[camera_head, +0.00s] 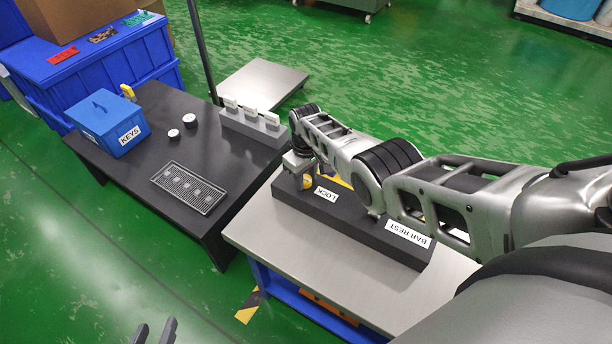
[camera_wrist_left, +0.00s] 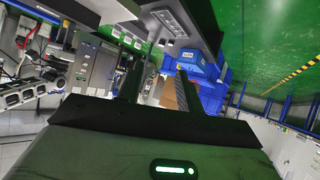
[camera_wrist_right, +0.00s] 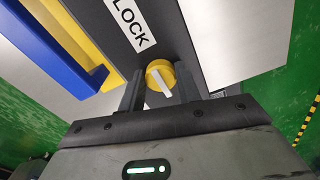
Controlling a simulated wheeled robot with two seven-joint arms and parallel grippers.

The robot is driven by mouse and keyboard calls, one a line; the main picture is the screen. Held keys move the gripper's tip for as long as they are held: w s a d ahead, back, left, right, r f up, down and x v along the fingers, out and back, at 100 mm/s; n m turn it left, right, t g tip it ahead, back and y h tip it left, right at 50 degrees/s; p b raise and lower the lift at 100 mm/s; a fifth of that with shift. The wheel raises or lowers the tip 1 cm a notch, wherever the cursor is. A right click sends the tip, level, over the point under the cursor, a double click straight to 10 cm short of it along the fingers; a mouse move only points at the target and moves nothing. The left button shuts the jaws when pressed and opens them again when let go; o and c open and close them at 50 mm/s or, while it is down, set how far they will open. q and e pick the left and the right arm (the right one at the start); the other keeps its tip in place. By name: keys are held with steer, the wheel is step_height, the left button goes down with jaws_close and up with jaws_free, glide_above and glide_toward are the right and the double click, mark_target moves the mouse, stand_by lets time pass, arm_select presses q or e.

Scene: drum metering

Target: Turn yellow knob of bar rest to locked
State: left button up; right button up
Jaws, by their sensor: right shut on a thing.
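The bar rest (camera_head: 350,212) is a long dark grey block on a light metal table, with LOCK and BAR REST labels. Its yellow knob (camera_wrist_right: 160,67) has a pale pointer bar, slanting toward the lower right in the right wrist view. The LOCK label (camera_wrist_right: 133,22) lies up and left of the knob there. In the head view the knob (camera_head: 307,182) is partly hidden under my right gripper (camera_head: 302,172). My right gripper's fingers (camera_wrist_right: 157,92) stand on both sides of the knob, shut on it. My left gripper (camera_head: 154,332) is open and empty, low over the floor.
A blue and yellow part (camera_wrist_right: 70,50) lies beside the bar rest. My right arm crosses above the block.

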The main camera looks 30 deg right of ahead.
mark_target(306, 180)
steer(key=o, duration=1)
steer(key=shift+c, duration=0.2)
arm_select(q)
steer(key=shift+r, duration=0.1)
arm_select(e)
steer(key=shift+r, duration=0.1)
step_height(306, 180, up, 6)
steer(key=p, duration=0.4)
steer(key=shift+r, duration=0.2)
arm_select(q)
steer(key=r+p, duration=0.1)
steer(key=a+r+p, duration=0.1)
steer(key=shift+s+r+y+p, duration=0.15)
steer(key=shift+r+y+p, duration=0.05)
steer(key=shift+y+p, duration=0.1)
arm_select(e)
step_height(306, 180, up, 9)
steer(key=shift+r, duration=0.2)
steer(key=shift+f, duration=0.1)
